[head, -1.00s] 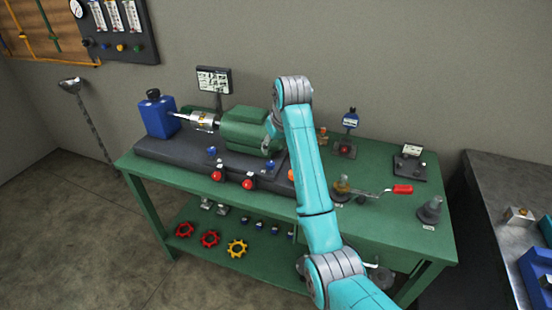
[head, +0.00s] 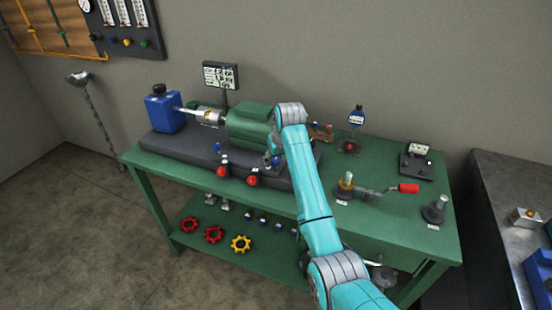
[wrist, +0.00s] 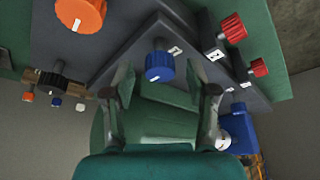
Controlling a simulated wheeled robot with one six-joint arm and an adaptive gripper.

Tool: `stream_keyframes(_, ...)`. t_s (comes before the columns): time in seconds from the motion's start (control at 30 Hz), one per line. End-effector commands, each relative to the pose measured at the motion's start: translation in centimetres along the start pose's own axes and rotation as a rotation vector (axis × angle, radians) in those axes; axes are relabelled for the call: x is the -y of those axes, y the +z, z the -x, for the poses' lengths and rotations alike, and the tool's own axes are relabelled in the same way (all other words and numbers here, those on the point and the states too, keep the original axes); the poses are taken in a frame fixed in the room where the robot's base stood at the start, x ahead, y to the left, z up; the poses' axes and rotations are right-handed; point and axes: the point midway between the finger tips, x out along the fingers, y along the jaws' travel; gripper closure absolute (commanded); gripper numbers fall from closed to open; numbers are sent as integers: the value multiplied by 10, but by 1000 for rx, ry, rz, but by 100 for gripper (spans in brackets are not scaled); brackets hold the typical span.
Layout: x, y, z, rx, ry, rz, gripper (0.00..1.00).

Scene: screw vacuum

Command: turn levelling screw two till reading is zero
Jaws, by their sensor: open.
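My gripper (wrist: 168,86) is open and empty in the wrist view, its two fingers spread apart. A blue knob (wrist: 160,66) with a white label beside it lies between and just beyond the fingertips, apart from both. In the head view a blue knob (head: 275,161) shows close to my wrist, and another blue knob (head: 217,148) stands farther left on the dark base. The gripper's fingers are mostly hidden behind my arm there. A display panel (head: 220,75) stands behind the machine; its text is too small to read.
Two red knobs (head: 222,170) line the base's front edge; they also show in the wrist view (wrist: 233,28). An orange knob (wrist: 80,12) is at its upper left. The green machine body (head: 248,124) stands close by. A red-handled crank (head: 408,188) lies to the right.

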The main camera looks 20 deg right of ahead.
Motion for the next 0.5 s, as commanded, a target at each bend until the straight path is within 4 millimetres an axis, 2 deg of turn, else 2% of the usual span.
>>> stream_keyframes(0.17,0,0,0,0,0,0,45)
stream_keyframes(0.37,0,0,0,0,0,0,95)
stream_keyframes(0.4,0,0,0,0,0,0,100)
stream_keyframes(0.5,0,0,0,0,0,0,100)
